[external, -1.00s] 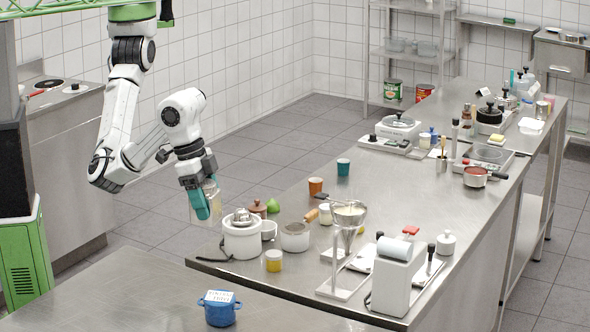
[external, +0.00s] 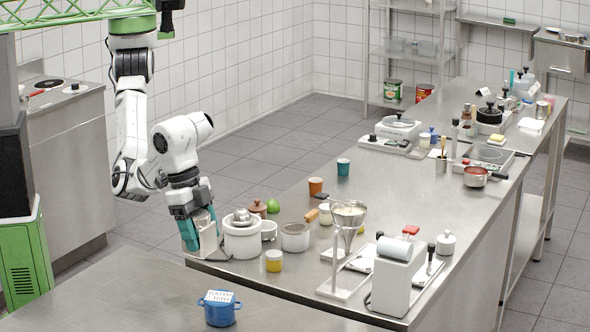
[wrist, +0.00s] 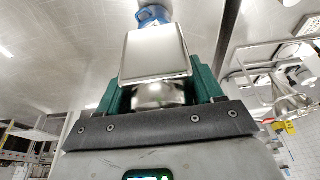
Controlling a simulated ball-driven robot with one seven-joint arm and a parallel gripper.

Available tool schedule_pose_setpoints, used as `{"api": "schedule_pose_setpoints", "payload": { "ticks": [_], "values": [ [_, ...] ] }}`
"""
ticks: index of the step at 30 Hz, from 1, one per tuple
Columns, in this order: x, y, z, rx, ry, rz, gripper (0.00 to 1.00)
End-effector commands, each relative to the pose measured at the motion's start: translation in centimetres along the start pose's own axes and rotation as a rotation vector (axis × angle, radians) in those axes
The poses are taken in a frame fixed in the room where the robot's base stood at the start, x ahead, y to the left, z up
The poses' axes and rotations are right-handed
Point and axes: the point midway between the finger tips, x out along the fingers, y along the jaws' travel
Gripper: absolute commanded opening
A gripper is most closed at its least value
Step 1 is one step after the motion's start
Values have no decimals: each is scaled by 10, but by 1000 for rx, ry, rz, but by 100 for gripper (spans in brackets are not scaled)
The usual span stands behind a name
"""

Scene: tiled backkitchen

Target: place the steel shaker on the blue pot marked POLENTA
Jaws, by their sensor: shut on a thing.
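The steel shaker (wrist: 155,55) is a shiny, flat-sided metal body between the teal fingers of my gripper (wrist: 158,88) in the wrist view. In the external view my gripper (external: 200,232) points down, shut on the shaker (external: 208,240), beside the near-left end of the long counter. The blue pot (external: 219,314) stands on the front counter, below and in front of my gripper, apart from the shaker. A white label with dark lettering, too small to read surely, lies on its top. The pot also shows at the top of the wrist view (wrist: 152,14), partly hidden by the shaker.
A white pot (external: 241,240) with a metal top stands close to the right of my gripper. A yellow jar (external: 273,261) and a funnel stand (external: 347,250) are farther right. The front counter (external: 110,300) is clear around the blue pot.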

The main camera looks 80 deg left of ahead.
Motion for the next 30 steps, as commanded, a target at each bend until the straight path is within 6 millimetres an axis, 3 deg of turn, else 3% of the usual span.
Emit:
{"api": "schedule_pose_setpoints", "payload": {
  "ticks": [1,3,9,17,24,30],
  "values": [
    [16,0,-3,-1,-1,-2,30],
    [28,1,-9,-1,-2,-1,30],
    [52,6,-22,-1,-2,1,30],
    [72,9,-30,0,-2,1,30],
    [98,8,-21,-1,0,2,30],
    [100,8,-21,-1,1,1,30]
  ]
}}
